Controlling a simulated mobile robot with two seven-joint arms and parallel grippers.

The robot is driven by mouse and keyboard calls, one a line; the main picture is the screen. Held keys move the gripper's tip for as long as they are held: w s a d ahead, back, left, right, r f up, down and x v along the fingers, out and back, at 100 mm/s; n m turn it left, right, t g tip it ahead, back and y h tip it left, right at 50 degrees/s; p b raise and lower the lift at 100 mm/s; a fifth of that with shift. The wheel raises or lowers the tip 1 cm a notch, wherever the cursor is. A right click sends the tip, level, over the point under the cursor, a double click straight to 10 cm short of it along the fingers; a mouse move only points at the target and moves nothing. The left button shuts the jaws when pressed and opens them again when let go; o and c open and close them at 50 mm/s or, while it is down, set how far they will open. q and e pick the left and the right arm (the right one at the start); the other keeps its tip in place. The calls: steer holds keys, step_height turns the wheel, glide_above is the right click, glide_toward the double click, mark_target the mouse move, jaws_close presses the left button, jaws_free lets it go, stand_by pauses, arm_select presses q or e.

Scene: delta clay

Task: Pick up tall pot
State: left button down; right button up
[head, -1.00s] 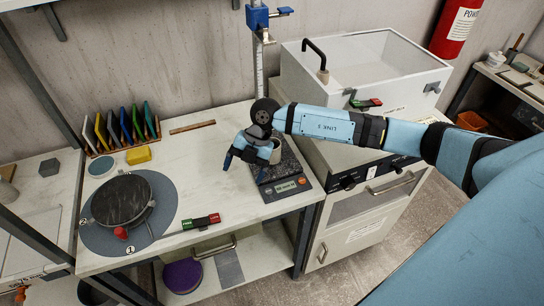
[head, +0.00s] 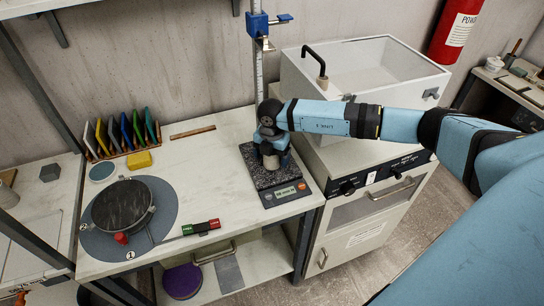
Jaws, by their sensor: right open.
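A small grey-beige pot (head: 271,163), which looks like the tall pot, stands on the dark speckled plate of the scale (head: 255,176). Much of it is hidden by my right gripper (head: 271,156). The right gripper is open and points down over the pot, with its blue fingers at the pot's sides. I cannot tell whether the fingers touch it. My left gripper is not in view.
A dark round turntable (head: 123,206) sits on a grey disc at the left. A rack of coloured tiles (head: 121,133) is at the back. A blue-clamped stand (head: 258,25) rises behind the scale. A white cabinet (head: 375,68) stands right.

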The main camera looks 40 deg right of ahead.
steer(key=c, duration=1)
